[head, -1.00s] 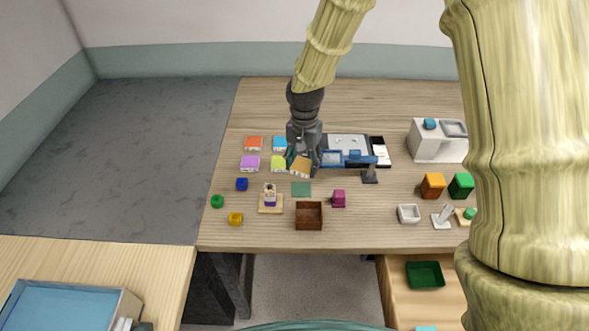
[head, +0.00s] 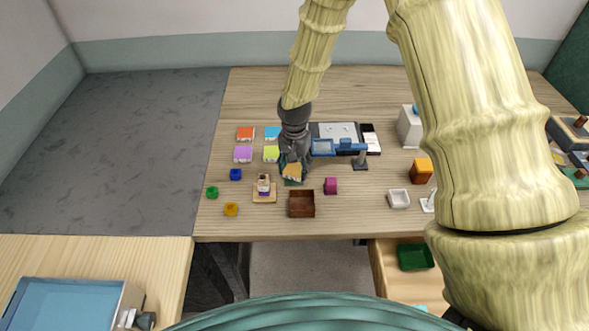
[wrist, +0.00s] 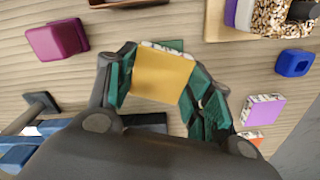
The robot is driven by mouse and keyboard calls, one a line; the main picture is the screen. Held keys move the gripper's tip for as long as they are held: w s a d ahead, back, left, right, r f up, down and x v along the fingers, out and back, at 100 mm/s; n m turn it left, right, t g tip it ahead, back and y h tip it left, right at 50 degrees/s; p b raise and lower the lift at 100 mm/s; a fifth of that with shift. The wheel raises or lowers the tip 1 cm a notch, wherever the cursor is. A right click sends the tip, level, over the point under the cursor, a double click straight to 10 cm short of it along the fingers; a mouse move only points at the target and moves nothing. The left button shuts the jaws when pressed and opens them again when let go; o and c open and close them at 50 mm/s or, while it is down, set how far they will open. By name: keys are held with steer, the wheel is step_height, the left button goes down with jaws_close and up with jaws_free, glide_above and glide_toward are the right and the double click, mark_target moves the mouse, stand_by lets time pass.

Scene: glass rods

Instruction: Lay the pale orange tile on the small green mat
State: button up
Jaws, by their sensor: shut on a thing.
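The pale orange tile (head: 292,171) is held in my gripper (head: 290,176) above the table. In the wrist view the tile (wrist: 163,75) sits between the green fingers of my gripper (wrist: 152,82), which are shut on its two sides. The small green mat (head: 293,182) is mostly hidden under the tile and fingers in the head view. In the wrist view a small strip of the mat (wrist: 172,45) shows just beyond the tile's far edge. The gap between tile and mat is hard to judge.
A brown open box (head: 301,204) stands just in front of the mat. A magenta block (head: 330,186) is to the right, and a wooden stand with a small jar (head: 264,192) to the left. Purple (head: 243,154) and lime (head: 271,154) tiles lie behind left. A blue device (head: 340,147) stands behind right.

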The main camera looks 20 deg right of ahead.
mark_target(294, 168)
steer(key=f, duration=0.2)
steer(key=shift+w+f, duration=0.3)
steer(key=shift+w, duration=0.05)
steer(key=shift+s+r, duration=0.1)
steer(key=shift+s, duration=0.1)
steer(key=shift+w+f, duration=0.1)
steer(key=shift+f, duration=0.15)
steer(key=o, duration=1.1)
steer(key=shift+r, duration=0.1)
steer(key=shift+r, duration=0.15)
step_height(294, 168, up, 12)
steer(key=b, duration=0.3)
steer(key=shift+b, duration=0.3)
